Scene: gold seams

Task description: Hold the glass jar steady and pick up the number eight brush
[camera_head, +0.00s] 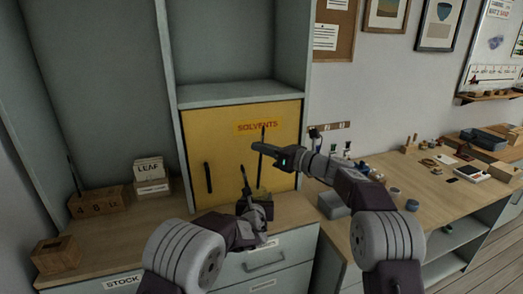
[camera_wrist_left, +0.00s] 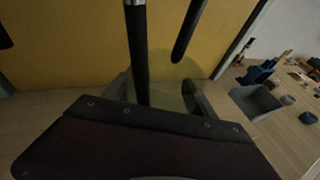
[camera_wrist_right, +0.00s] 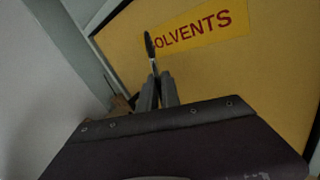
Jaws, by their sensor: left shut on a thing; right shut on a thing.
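The glass jar (camera_head: 264,196) stands on the counter in front of the yellow solvents door. My left gripper (camera_head: 256,205) is shut on it; the left wrist view shows greenish glass (camera_wrist_left: 172,98) between the fingers. A dark brush (camera_head: 246,180) leans up from the jar. My right gripper (camera_head: 263,148) is shut on a second, thin upright brush (camera_head: 262,134) above the jar. In the right wrist view this brush (camera_wrist_right: 150,47) has its dark tip upward between the closed fingers (camera_wrist_right: 156,90). Its lower end reaches about the jar's mouth; whether it is clear of the glass I cannot tell. No brush number is legible.
A wooden block (camera_head: 98,202) marked 4, 6, 8 stands at left with one brush (camera_head: 73,174) in it. A LEAF box (camera_head: 150,176) and a small wooden box (camera_head: 55,255) are nearby. The yellow door (camera_head: 225,160) is close behind my grippers. A cluttered bench (camera_head: 420,185) is at right.

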